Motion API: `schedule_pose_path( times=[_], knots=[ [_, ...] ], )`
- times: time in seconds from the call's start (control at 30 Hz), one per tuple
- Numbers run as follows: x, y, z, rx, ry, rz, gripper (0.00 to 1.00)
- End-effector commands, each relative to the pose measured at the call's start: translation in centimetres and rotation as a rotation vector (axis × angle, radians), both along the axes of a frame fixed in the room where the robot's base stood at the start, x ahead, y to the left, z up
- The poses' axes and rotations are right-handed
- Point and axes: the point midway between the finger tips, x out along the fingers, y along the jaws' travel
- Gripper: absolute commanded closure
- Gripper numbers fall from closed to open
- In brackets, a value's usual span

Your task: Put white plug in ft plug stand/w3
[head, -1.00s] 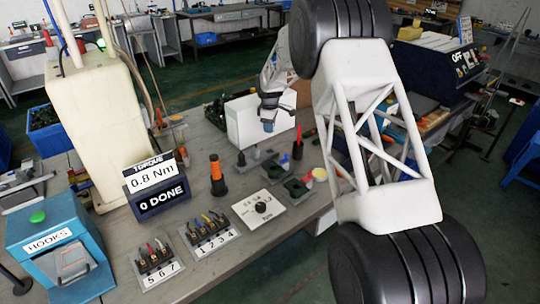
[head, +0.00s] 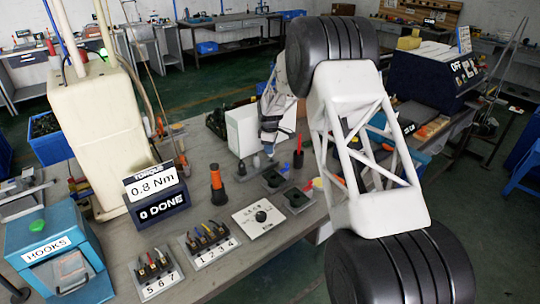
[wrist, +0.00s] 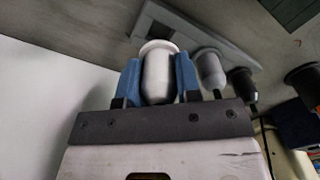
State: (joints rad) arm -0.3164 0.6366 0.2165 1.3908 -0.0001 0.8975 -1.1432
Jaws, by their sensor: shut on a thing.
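My gripper (wrist: 157,82) has two blue fingers shut on the white plug (wrist: 158,74), one on each side of it, in the wrist view. The plug has a rounded body and a wider rim at its far end. A long light-grey stand (wrist: 215,35) lies just beyond the plug; whether they touch is unclear. A grey plug (wrist: 210,72) and a black plug (wrist: 240,82) are right of my gripper. In the head view my gripper (head: 268,149) is low over the bench, close to the grey stand (head: 245,173); the plug is too small to make out there.
A white box (head: 246,130) stands behind my gripper. Dark fixtures (head: 297,202), a white panel with a black knob (head: 259,218), an orange-and-black tool (head: 217,183) and numbered wire blocks (head: 210,243) stand in front. The torque display (head: 157,194) is to the left.

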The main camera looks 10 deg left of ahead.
Motion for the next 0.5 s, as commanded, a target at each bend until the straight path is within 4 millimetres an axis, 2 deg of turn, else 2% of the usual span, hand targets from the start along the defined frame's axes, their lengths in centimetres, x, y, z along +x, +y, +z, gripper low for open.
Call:
schedule_pose_path(
  times=[0.27, 0.5],
  knots=[
    [0.0, 0.0, -0.1, 0.0, 0.0, 0.0, 0.92],
    [0.0, 0.0, -2.1, -0.001, 0.001, 0.0, 0.92]
  ],
)
